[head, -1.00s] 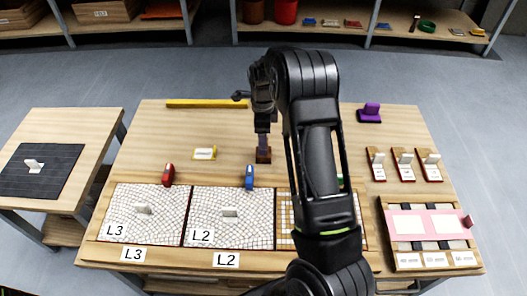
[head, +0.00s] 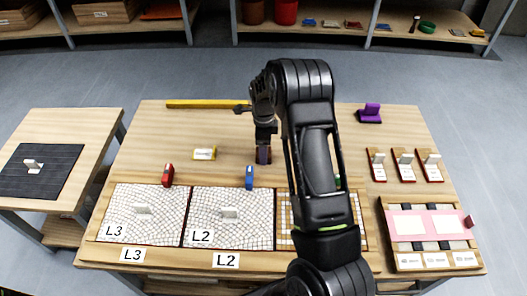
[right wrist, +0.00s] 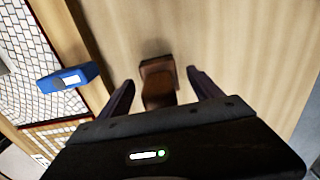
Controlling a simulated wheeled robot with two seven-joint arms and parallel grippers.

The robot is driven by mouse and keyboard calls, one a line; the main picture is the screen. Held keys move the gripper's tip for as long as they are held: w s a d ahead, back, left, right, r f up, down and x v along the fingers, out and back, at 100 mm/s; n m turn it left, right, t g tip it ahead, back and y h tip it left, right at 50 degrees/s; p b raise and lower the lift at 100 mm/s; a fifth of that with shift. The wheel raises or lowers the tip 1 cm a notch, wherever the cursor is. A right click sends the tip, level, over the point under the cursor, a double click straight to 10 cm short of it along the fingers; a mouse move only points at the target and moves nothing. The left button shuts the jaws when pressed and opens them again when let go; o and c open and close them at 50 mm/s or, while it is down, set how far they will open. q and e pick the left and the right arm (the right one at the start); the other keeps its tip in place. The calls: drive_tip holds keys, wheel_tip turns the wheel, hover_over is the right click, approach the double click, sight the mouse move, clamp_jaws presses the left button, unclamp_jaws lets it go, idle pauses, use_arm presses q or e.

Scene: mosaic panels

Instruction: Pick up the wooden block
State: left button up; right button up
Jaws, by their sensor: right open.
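The wooden block (right wrist: 157,84) is small and dark brown, and stands on the light wood table (head: 225,118). In the right wrist view it shows between the two fingers of my right gripper (right wrist: 160,77), with a gap on each side. The gripper is open and its fingers point down at the block. In the head view the right gripper (head: 263,152) covers most of the block. My left gripper is not in view.
A blue tool (head: 249,177) and a red tool (head: 168,174) stand by the mosaic panels (head: 232,237) in front. A yellow-edged piece (head: 204,153) lies to the left. The table behind the block is mostly clear.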

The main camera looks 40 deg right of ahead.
drive_tip(key=shift+c, duration=0.5)
drive_tip(key=c, duration=1.4)
